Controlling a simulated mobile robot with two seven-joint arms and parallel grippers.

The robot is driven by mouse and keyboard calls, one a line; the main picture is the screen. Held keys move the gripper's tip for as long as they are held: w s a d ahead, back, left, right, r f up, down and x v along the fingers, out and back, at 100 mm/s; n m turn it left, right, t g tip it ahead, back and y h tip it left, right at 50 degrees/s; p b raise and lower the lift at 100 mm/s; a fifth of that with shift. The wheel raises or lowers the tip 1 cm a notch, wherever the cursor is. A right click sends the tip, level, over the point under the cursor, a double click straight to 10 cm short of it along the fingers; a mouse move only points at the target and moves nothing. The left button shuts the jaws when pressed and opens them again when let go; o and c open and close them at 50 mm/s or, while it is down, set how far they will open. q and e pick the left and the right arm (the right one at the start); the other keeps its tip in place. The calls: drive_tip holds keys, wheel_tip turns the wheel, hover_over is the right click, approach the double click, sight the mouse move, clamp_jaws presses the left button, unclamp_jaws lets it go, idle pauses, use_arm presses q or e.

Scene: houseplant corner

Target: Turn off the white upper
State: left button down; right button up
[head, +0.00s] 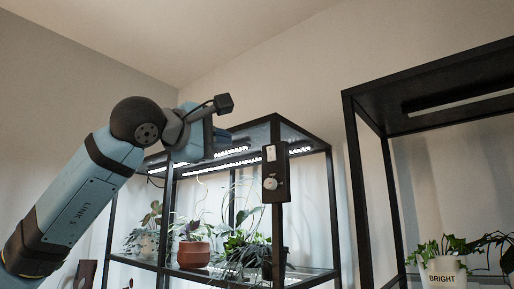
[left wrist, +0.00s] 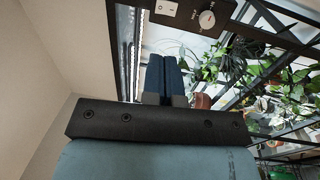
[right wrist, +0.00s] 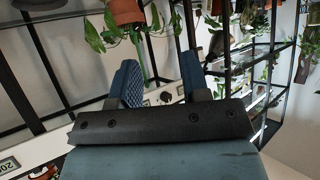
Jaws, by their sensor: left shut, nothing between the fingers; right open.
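A dark control box (head: 276,172) is mounted on the front post of the lit plant shelf. It has a white switch (head: 270,153) above a round white dial (head: 271,184). In the left wrist view the white switch (left wrist: 166,8) and the dial (left wrist: 207,19) show at the top edge, beyond the fingertips. The switch's exact position is too small to tell. White light strips (head: 287,151) under the shelf top are lit. My left gripper (left wrist: 164,58) is shut and empty, apart from the box, left of it in the head view. My right gripper (right wrist: 160,72) is open and empty.
Potted plants, one in a terracotta pot (head: 194,254), stand on the glass shelf below the lights. A second black rack (head: 365,190) stands at the right, with a white pot marked BRIGHT (head: 442,272).

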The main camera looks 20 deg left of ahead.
sight(271, 149)
use_arm(q)
drive_tip(key=p+x, duration=0.1)
drive_tip(key=x, duration=1.2)
drive_tip(key=shift+w+d, duration=0.2)
drive_tip(key=shift+w, duration=0.3)
use_arm(e)
drive_tip(key=shift+r, duration=0.1)
use_arm(q)
drive_tip(key=shift+r, duration=0.1)
use_arm(e)
drive_tip(key=shift+r, duration=0.1)
